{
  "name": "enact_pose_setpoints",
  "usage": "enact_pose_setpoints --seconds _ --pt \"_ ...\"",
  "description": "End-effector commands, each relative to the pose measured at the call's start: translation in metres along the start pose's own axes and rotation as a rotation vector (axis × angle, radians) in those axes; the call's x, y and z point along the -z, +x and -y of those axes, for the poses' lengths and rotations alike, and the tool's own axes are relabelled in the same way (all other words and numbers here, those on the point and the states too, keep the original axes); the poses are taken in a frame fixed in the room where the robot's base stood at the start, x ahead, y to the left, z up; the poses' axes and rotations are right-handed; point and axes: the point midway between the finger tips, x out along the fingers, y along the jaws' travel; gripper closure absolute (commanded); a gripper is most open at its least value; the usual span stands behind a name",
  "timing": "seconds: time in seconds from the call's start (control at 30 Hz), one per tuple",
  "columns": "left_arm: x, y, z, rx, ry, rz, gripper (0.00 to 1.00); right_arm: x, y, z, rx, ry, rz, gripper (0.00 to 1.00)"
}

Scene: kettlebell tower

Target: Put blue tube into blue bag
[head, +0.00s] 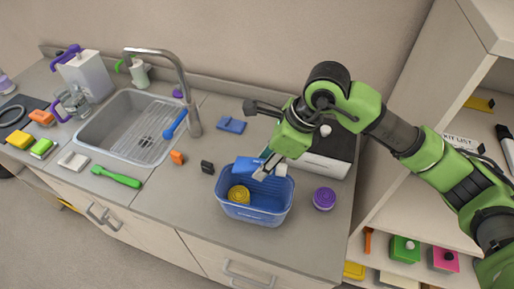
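A blue open basket (254,213) stands near the counter's front edge; I see no clear blue bag. A round yellow thing (239,194) lies in it. My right gripper (263,172) points down over the basket's back part. A blue flat-sided piece (248,168) is right at its fingers; I cannot tell whether it is gripped. A slim blue tube-like thing (175,124) leans at the sink's right edge, apart from my gripper. Another flat blue thing (230,124) lies behind the basket. My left gripper is not in view.
The sink (140,130) with its tall tap (185,85) is on the left. A shelf unit (440,215) stands right of the counter.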

Motion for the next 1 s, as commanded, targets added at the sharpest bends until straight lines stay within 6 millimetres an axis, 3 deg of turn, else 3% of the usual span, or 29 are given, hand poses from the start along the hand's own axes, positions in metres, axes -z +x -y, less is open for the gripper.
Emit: enact_pose_setpoints --seconds 0.2,0.33,0.47,0.7,0.83,1.0 --pt "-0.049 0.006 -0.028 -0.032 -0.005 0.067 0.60 0.011 0.022 -0.001 -0.003 0.001 -0.003 0.92" --pt "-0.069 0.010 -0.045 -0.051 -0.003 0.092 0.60 0.016 0.037 -0.001 -0.002 0.002 -0.002 0.92" --pt "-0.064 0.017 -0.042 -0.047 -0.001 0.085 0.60 0.022 0.052 -0.001 -0.003 0.001 -0.002 0.92" --pt "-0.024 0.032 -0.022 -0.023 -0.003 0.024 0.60 0.033 0.078 -0.001 -0.003 0.001 -0.001 0.92" --pt "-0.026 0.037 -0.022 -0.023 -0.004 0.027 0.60 0.039 0.092 -0.001 -0.001 0.000 -0.002 0.92" --pt "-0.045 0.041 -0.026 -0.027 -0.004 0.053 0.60 0.044 0.105 -0.001 -0.002 0.000 -0.001 0.92"
